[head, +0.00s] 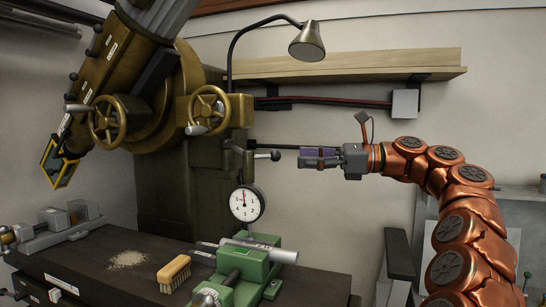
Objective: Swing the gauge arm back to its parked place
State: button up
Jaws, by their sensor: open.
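A white dial gauge (245,204) hangs on a thin rod in front of the machine's dark column, above the green vise. My gripper (308,157) reaches in from the right and points left. Its fingers are open and empty, with a visible gap between them and the knob. A thin dark bar shows just left of the fingers.
A green vise (256,265) holds a metal bar (259,249) below the gauge. A wooden brush (174,273) and a pile of shavings (128,259) lie on the dark table (105,285). Handwheels (208,110) sit upper left. A lamp (307,42) and a shelf (350,67) are above.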

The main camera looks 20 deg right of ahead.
aim_at(275, 154)
jog(key=shift+x, duration=3.9)
jog(key=shift+c, duration=0.2)
grip_shut()
